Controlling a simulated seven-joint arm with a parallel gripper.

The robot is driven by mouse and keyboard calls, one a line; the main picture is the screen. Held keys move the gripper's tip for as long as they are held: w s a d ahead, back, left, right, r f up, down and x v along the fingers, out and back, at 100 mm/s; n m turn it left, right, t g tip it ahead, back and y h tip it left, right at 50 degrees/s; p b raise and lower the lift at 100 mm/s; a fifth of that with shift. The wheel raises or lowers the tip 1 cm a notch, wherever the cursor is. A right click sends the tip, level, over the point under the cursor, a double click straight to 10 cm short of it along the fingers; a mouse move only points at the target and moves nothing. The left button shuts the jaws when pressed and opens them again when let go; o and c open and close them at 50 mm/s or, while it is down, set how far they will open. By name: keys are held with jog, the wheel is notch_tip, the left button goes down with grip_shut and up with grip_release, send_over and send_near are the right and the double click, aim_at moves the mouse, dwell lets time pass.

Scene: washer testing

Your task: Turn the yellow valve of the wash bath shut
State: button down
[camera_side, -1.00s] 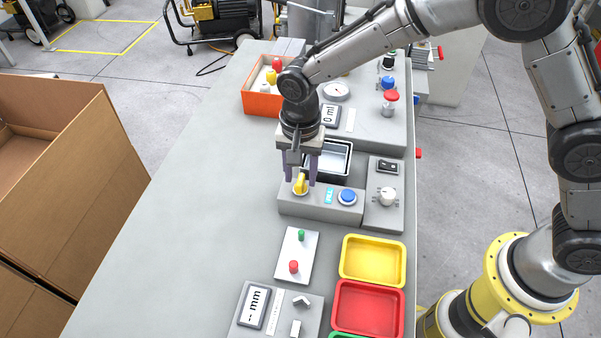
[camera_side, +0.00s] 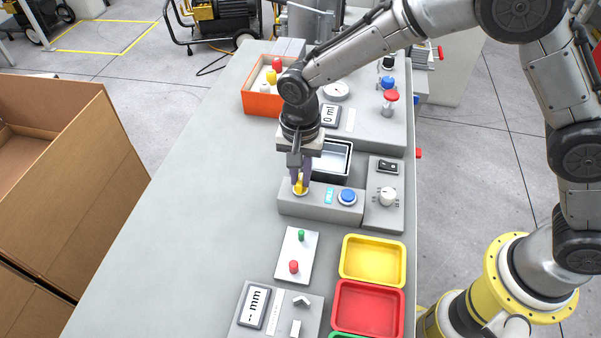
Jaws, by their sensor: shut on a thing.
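The yellow valve (camera_side: 299,188) sits on the left part of the grey front panel (camera_side: 320,205) of the wash bath. My gripper (camera_side: 301,184) points down over it and its purple-grey fingers are closed on the valve's handle. The fingers hide part of the handle, so its exact angle is hard to tell. The bath basin (camera_side: 334,160) lies just behind the panel, partly hidden by my gripper.
A grey box with a white knob (camera_side: 388,196) stands right of the bath. Nearer are a white plate with green and red pegs (camera_side: 295,256), a yellow tray (camera_side: 372,239) and a red tray (camera_side: 345,309). An orange bin (camera_side: 256,100) is behind. The table's left side is clear.

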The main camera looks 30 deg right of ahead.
jog(key=shift+n, duration=0.3)
jog(key=n, duration=0.4)
jog(key=shift+r, duration=0.1)
jog(key=n, duration=0.9)
jog(key=shift+n, duration=2.1)
jog(key=c, duration=0.9)
grip_release()
jog(key=shift+o, duration=0.2)
